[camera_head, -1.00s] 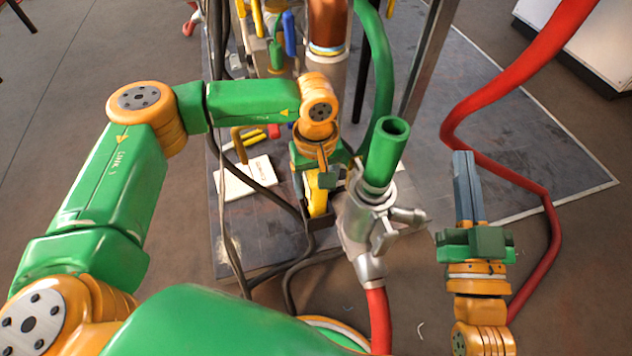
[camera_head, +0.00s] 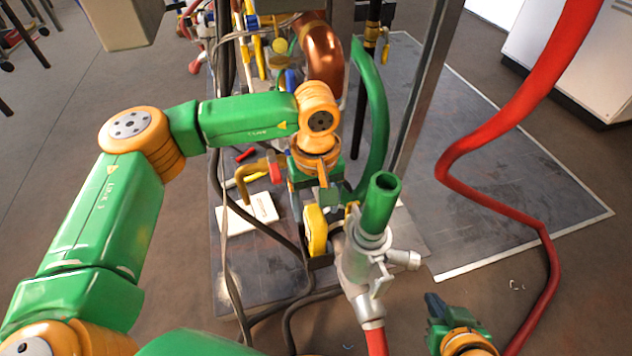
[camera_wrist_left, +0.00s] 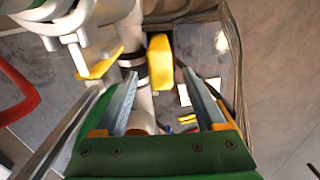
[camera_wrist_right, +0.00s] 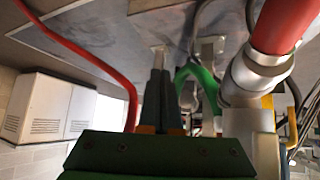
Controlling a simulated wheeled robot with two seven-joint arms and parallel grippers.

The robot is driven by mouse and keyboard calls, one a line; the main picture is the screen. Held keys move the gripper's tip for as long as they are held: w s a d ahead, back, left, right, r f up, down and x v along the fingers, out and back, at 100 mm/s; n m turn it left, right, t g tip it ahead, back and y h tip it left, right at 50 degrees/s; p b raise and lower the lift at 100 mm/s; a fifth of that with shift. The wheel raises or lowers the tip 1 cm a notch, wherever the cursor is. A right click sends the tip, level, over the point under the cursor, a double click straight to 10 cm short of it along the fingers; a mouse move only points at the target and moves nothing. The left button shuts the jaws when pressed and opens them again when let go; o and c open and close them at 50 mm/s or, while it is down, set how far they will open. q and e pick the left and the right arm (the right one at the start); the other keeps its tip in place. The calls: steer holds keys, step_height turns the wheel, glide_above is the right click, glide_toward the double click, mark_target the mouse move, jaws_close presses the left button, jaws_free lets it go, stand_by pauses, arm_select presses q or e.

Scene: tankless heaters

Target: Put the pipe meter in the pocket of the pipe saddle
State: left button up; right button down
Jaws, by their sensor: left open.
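The pipe meter (camera_head: 316,230) is a yellow, rounded block. It stands upright in a dark, box-like holder, apparently the pocket of the pipe saddle (camera_head: 321,262), beside the metal pipe fitting. How deep it sits is hidden. In the left wrist view the pipe meter (camera_wrist_left: 160,62) is next to a pipe with black bands, beyond my fingertips. My left gripper (camera_head: 323,198) is open and empty, just above and behind the meter. My right gripper (camera_head: 436,305) is at the lower right, away from the meter; its fingers (camera_wrist_right: 163,80) are together with nothing visible between them.
A grey metal fitting with a green hose end (camera_head: 380,205) stands just right of the meter. Black cables (camera_head: 228,250) run along the left. A white card (camera_head: 250,212) lies on the grey plate.

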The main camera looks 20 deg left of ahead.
arm_select(q)
step_height(320, 180, up, 5)
steer(key=shift+f+p, duration=0.1)
steer(key=shift+p, duration=0.6)
arm_select(e)
steer(key=s+d+f+g+h, duration=0.1)
steer(key=s+d+f+g, duration=0.1)
steer(key=s+f+g, duration=0.3)
steer(key=s, duration=0.3)
steer(key=shift+s+d+g, duration=0.15)
steer(key=shift+s+g, duration=0.15)
steer(key=shift+s, duration=0.05)
